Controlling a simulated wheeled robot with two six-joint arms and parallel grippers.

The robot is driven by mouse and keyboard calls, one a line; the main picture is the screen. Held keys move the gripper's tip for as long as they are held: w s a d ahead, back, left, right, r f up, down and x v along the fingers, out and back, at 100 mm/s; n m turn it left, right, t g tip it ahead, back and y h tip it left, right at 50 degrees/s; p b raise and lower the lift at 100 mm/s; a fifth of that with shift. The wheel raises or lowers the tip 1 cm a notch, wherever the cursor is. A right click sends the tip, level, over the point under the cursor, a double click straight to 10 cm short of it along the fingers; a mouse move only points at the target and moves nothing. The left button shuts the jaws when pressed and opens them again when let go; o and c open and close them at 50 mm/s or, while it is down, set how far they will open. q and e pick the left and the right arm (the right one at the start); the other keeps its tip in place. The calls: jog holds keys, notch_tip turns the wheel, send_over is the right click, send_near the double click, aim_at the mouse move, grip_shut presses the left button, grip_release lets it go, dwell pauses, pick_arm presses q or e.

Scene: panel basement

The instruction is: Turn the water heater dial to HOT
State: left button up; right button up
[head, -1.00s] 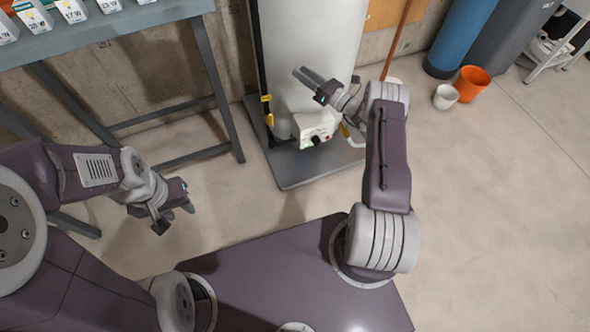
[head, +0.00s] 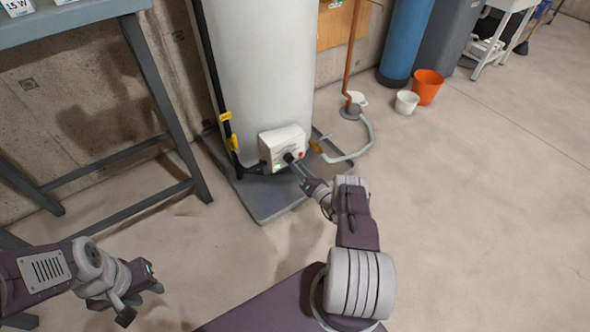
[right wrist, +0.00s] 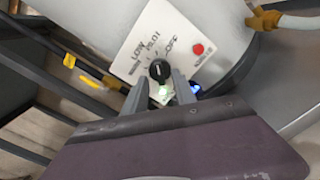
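The water heater (head: 262,70) is a tall white tank with a white control box (head: 270,144) low on its front. The black dial (head: 288,158) is on the box; the right wrist view shows the dial (right wrist: 159,70) on a panel (right wrist: 145,48) reading LOW, PILOT and OFF. No HOT label is readable, and the dial's setting cannot be told. My right gripper (head: 294,165) is at the box; in the right wrist view its open fingers (right wrist: 159,82) stand on either side of the dial, with small gaps showing. My left gripper (head: 141,301) is open and empty at lower left.
A red button (right wrist: 197,48) is beside the dial. A black pipe (head: 210,75) and grey hose (head: 355,150) flank the tank on its grey base (head: 265,205). A grey table (head: 165,100) stands left.

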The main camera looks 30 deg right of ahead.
aim_at(289, 159)
jog(key=w, duration=0.2)
jog(key=shift+w+a+b, duration=0.15)
jog(key=shift+w+b, duration=0.2)
jog(key=shift+b, duration=0.05)
grip_shut()
pick_arm(q)
jog(key=shift+f, duration=0.75)
pick_arm(e)
jog(key=shift+n, duration=0.3)
pick_arm(q)
notch_tip(289, 159, up, 2)
jog(key=shift+r+p, duration=0.25)
jog(key=shift+p, duration=1)
pick_arm(e)
jog(key=n, duration=2.3)
jog(key=shift+a+f, duration=0.15)
jog(key=shift+n, duration=0.3)
